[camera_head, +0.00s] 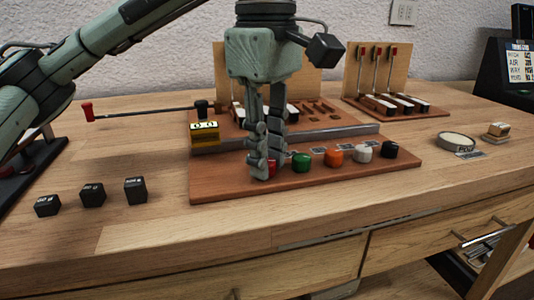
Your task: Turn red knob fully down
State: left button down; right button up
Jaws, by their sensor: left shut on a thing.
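My left gripper (263,165) points straight down over the wooden board (219,187) and is shut on the red knob (273,168). The fingers hide most of the red knob, and only a red patch shows at their right side. The red knob stands at the left end of a row of knobs along the board's front. Its turn angle cannot be seen. My right gripper is not in view.
Right of my gripper stand the green knob (301,162), orange knob (333,154), white knob (364,152) and black knob (389,149). A yellow block (204,133) sits left of the gripper. Three black cubes (92,194) lie at the left. The table front is clear.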

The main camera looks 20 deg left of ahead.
pick_arm(q)
jog(key=shift+n, duration=1.9)
jog(key=n, duration=0.5)
jog(key=shift+p, duration=0.35)
jog(key=n, duration=0.3)
jog(key=shift+w, duration=0.1)
jog(key=shift+n, duration=1)
jog(key=n, duration=0.8)
jog(key=shift+n, duration=0.3)
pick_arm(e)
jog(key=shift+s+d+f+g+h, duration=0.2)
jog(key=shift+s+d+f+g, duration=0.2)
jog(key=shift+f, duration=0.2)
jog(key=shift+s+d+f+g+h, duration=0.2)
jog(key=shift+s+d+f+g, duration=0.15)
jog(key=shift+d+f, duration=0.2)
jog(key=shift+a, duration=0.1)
